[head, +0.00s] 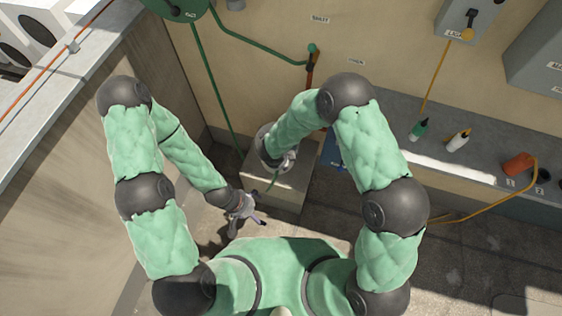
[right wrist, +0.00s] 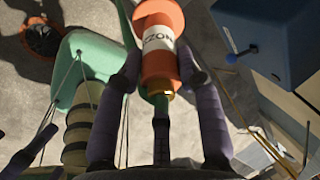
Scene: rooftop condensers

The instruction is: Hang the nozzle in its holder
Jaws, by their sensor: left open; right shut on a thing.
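The nozzle (right wrist: 160,65) is an orange cylinder with a white lettered band. In the right wrist view it lies between the purple-grey fingers of my right gripper (right wrist: 159,78), which is shut on it. A green hose part shows beside and below it. In the head view my right forearm and wrist hide this gripper and the nozzle. My left gripper (head: 244,216) is open and empty, low in front of the beige block. I cannot make out the nozzle's holder for certain in either view.
A green reel (head: 178,6) hangs on the wall, with a green hose (head: 208,70) running down. An orange-brown pipe (head: 310,68) stands out at the wall. A beige block (head: 284,190) stands below my right wrist. A grey ledge (head: 470,150) with bottles runs right. A blue box (right wrist: 272,38) is close by.

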